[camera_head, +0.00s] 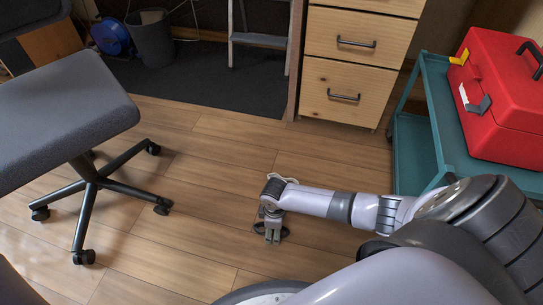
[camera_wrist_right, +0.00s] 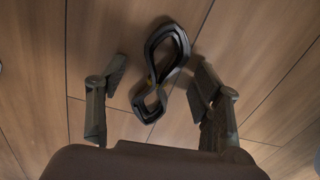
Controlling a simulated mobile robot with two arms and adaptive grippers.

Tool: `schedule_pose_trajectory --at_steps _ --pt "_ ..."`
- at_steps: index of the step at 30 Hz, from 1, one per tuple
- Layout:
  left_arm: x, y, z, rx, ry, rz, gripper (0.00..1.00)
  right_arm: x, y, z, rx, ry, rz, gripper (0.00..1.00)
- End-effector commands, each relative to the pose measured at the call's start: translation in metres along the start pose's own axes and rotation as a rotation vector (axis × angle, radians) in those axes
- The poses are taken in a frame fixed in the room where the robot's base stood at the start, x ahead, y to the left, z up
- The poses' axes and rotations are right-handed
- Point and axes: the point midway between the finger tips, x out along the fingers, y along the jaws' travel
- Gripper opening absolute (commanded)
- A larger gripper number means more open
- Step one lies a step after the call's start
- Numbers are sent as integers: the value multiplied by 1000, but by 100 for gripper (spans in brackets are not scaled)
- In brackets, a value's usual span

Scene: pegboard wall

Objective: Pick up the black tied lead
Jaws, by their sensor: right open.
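The black tied lead (camera_wrist_right: 178,42) lies on the wooden floor in the right wrist view, bundled in a figure-eight with a small yellowish bit at its narrow middle. My right gripper (camera_wrist_right: 158,100) is open above it, with one finger on each side of the lead and no visible contact. In the head view my right gripper (camera_head: 272,236) points down at the floor, and a dark bit of the lead (camera_head: 286,233) shows beside it; the rest is hidden. My left gripper is not in view.
A grey office chair (camera_head: 60,110) on casters stands at the left. A wooden drawer unit (camera_head: 345,95) is at the back, and a teal cart (camera_head: 425,130) with a red toolbox (camera_head: 505,100) stands at the right. Floor (camera_head: 200,215) left of the gripper is clear.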

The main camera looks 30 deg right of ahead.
Motion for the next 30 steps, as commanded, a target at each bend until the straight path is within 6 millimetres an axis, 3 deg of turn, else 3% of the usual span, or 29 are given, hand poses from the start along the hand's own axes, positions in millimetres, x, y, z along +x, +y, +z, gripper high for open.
schedule_pose_trajectory --at_steps 5,30 --pt "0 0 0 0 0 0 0 -1 0 0 0 0 0 60" --pt "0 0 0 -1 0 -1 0 -1 0 0 0 1 0 7"
